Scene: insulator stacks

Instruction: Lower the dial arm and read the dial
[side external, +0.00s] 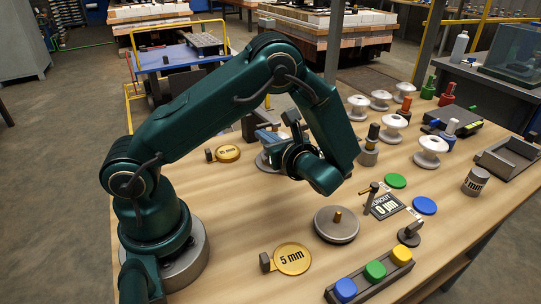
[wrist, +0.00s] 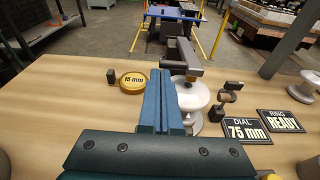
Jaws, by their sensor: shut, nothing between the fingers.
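In the wrist view the grey dial arm (wrist: 184,62) reaches toward me from a dark stand, its end above a white insulator (wrist: 194,95). A sign reading "DIAL 75 mm" (wrist: 246,131) stands to the right. My gripper (wrist: 160,73) is shut and empty, its blue fingertips just left of the dial arm. I cannot tell whether they touch it. In the side view my gripper (side external: 264,136) points toward the dark dial stand (side external: 252,125), and it hides much of the arm and insulator.
A gold "15 mm" disc (side external: 227,153) lies left. A grey turntable (side external: 336,228), a "RUNOUT 0 µm" sign (side external: 385,205) and several white insulators (side external: 431,150) occupy the table's right.

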